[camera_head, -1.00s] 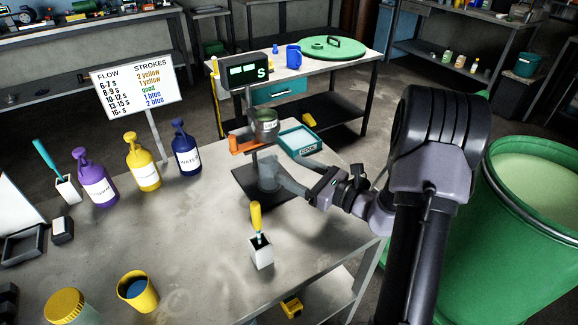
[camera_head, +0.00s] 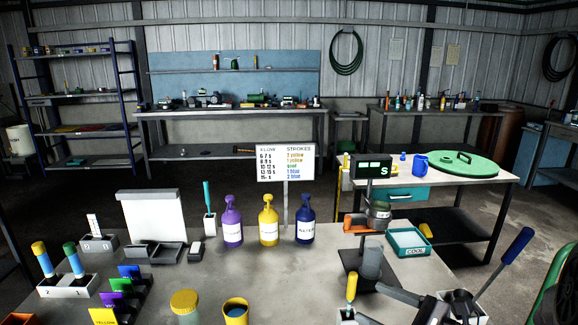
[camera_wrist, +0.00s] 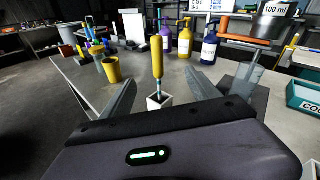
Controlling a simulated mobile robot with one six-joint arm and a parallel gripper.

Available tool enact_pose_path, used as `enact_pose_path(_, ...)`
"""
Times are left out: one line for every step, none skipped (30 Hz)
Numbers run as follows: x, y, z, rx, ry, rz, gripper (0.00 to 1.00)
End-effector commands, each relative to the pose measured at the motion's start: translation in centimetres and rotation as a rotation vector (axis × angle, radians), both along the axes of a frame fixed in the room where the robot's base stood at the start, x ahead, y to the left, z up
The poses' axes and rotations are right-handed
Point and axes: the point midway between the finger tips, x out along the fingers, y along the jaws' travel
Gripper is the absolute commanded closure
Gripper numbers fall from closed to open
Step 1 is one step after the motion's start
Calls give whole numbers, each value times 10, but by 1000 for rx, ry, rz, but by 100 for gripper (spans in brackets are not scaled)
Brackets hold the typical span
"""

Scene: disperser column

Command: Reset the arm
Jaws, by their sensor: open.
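My gripper (camera_wrist: 160,76) is open and empty, its two grey fingers spread apart in the wrist view. A yellow-handled tool (camera_wrist: 157,57) stands upright in a small white holder (camera_wrist: 159,101), seen through the gap between the fingers and apparently beyond them. In the head view, my gripper (camera_head: 385,278) is low at the right, over the bench (camera_head: 270,275), beside the yellow-handled tool (camera_head: 351,288). The dark plate of the cup stand is close behind the fingers. Most of my arm is cut off by the lower edge.
A grey cup (camera_head: 378,213) sits on the stand near an orange part. Purple (camera_head: 232,222), yellow (camera_head: 268,222) and blue (camera_head: 305,221) pump bottles stand at the back. A teal tray (camera_head: 408,241) is to the right. A blue-handled tool (camera_head: 510,250) leans at the right.

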Motion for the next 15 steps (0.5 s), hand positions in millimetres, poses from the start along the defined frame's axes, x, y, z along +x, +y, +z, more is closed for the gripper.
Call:
enact_pose_path(-8,17,8,-50,-8,59,30)
enact_pose_path(-14,27,11,-84,-11,98,30)
enact_pose_path(-24,42,15,-131,-16,153,30)
enact_pose_path(-32,52,18,-173,-20,196,30)
enact_pose_path(-41,64,21,-219,-27,245,30)
enact_pose_path(-57,80,24,-295,-37,319,30)
enact_pose_path(-71,93,27,-364,-50,382,30)
enact_pose_path(-88,105,29,-449,-67,454,30)
enact_pose_path(-113,119,30,-578,-96,552,30)
enact_pose_path(-132,126,30,-687,-126,628,30)
enact_pose_path(-152,130,30,-806,-162,701,30)
enact_pose_path(-175,131,30,-973,-219,787,30)
enact_pose_path(-189,127,30,-1098,-266,839,30)
enact_pose_path(-200,122,31,-1215,-313,880,30)
enact_pose_path(-210,114,34,-1356,-376,918,30)
